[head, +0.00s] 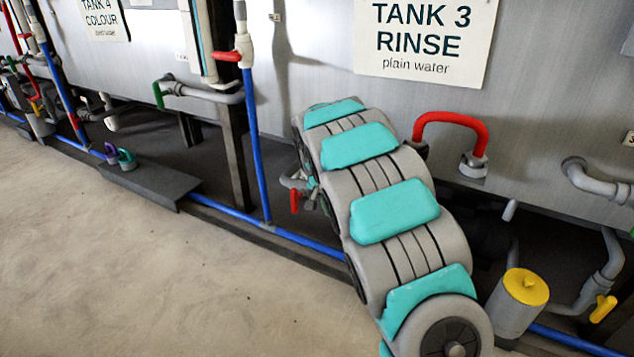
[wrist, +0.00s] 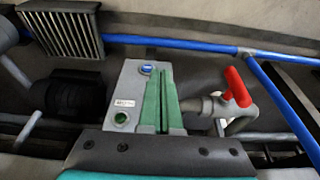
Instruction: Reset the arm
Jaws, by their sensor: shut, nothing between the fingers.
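My gripper (wrist: 161,72) shows at the bottom middle of the wrist view. Its two green fingers are together and hold nothing. Behind the fingers is a light grey box (wrist: 129,82) with a blue button, a green button and a small label; I cannot tell whether the fingers touch it. My grey and teal arm (head: 395,212) runs from the bottom right of the head view up toward Tank 3 and bends down at its far end.
A red-handled valve (wrist: 236,88) is close right of the fingers. A blue pipe (wrist: 170,42) crosses behind. A black cylinder (wrist: 75,97) is to the left.

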